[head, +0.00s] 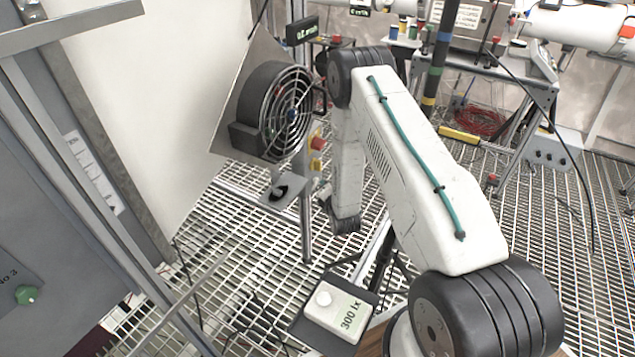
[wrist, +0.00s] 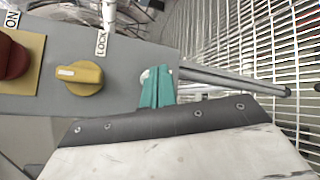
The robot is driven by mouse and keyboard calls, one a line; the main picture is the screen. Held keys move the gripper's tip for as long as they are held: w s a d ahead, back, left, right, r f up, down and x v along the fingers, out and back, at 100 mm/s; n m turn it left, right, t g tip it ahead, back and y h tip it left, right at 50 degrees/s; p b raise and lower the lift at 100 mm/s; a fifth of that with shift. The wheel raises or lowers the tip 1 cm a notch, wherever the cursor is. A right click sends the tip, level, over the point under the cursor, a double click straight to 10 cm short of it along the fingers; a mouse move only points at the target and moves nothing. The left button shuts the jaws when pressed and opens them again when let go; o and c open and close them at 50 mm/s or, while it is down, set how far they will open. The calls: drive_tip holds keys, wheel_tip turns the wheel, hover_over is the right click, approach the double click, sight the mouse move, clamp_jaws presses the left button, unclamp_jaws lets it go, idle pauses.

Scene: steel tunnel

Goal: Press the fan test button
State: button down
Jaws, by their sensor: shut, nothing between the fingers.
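The wrist view shows a grey control panel (wrist: 120,58) close up. It has a red knob (wrist: 12,60) by an "ON" label at the left edge and a yellow knob (wrist: 80,77) below a "LOCK" label. My gripper (wrist: 157,72) is shut and empty, its teal fingertips over the panel's right end. A pale round part (wrist: 145,76), perhaps a button, shows partly behind the fingertips; I cannot tell whether they touch it. No "fan test" label is readable. In the head view, the caged fan (head: 287,112) stands left of my arm, with red and yellow controls (head: 318,143) beside it.
A grey post stands below the fan's controls, with a small plate (head: 284,190) beside it. A light meter reading "300 lx" (head: 340,305) is low in front. A cluttered bench (head: 470,60) is at the back right. Open grating (head: 530,215) lies to the right.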

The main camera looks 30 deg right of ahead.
drive_tip(key=shift+w+a, duration=0.1)
drive_tip(key=shift+w, duration=0.05)
drive_tip(key=shift+w+a, duration=0.15)
drive_tip(key=shift+w, duration=0.05)
drive_tip(key=shift+w+a, duration=0.1)
drive_tip(key=shift+w, duration=0.1)
idle(0.4)
drive_tip(key=shift+s, duration=0.1)
drive_tip(key=shift+s+d, duration=0.35)
drive_tip(key=shift+s, duration=0.1)
drive_tip(key=s+d, duration=0.3)
drive_tip(key=s, duration=0.2)
drive_tip(key=shift+d, duration=0.15)
idle(0.4)
idle(0.6)
